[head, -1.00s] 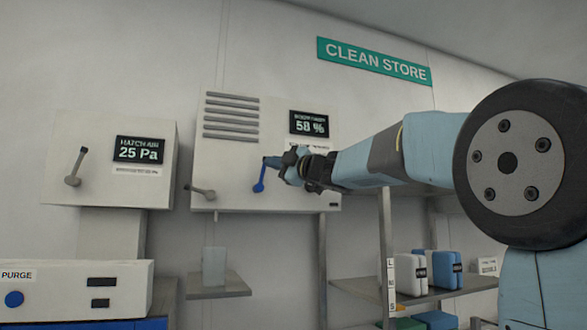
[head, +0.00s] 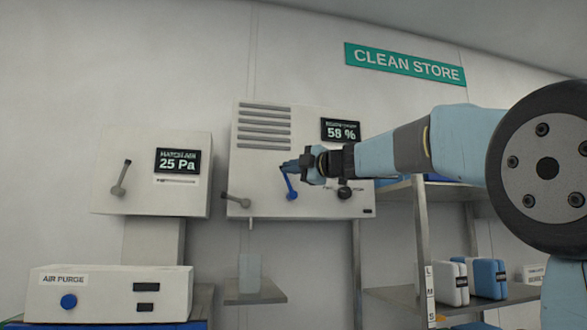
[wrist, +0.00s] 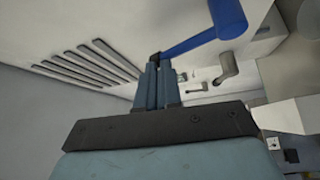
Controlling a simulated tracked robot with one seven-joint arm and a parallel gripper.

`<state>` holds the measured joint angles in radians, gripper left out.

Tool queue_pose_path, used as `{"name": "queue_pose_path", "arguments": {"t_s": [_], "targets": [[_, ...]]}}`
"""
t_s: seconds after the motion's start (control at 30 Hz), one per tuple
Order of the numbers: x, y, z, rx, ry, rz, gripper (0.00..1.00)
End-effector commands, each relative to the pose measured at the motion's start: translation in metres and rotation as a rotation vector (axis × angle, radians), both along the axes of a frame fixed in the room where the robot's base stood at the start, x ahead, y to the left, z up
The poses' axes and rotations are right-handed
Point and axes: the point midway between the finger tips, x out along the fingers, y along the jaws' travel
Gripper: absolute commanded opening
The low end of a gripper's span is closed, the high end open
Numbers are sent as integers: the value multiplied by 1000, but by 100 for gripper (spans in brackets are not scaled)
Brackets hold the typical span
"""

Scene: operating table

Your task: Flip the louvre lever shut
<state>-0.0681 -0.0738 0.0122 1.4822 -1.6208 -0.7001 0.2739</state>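The louvre unit (head: 255,180) is a pale wall box with slats and a 58 % display. A blue lever (head: 291,187) on its front points up and slightly left from its pivot; it also crosses the top of the wrist view (wrist: 205,37). I take it for the louvre lever, though no label on it is readable. My gripper (head: 286,167) is at the lever's upper end. In the wrist view its two fingers (wrist: 158,80) lie together, with the tips at the lever's free end. They seem to touch it, but I cannot be sure.
A grey lever (head: 236,200) sits left of the blue one, and a dark knob (head: 345,193) right of it. The hatch air box (head: 130,190) with its own grey lever (head: 121,180) is further left. A small shelf (head: 258,297) is below.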

Motion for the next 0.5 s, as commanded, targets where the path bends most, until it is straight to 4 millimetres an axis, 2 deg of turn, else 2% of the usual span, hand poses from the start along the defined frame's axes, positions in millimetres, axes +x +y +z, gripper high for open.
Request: {"name": "queue_pose_path", "arguments": {"t_s": [0.27, 0.5], "targets": [[-6, -11, 0, 1, -1, -5, 0], [-32, -39, 2, 1, -3, -1, 0]]}}
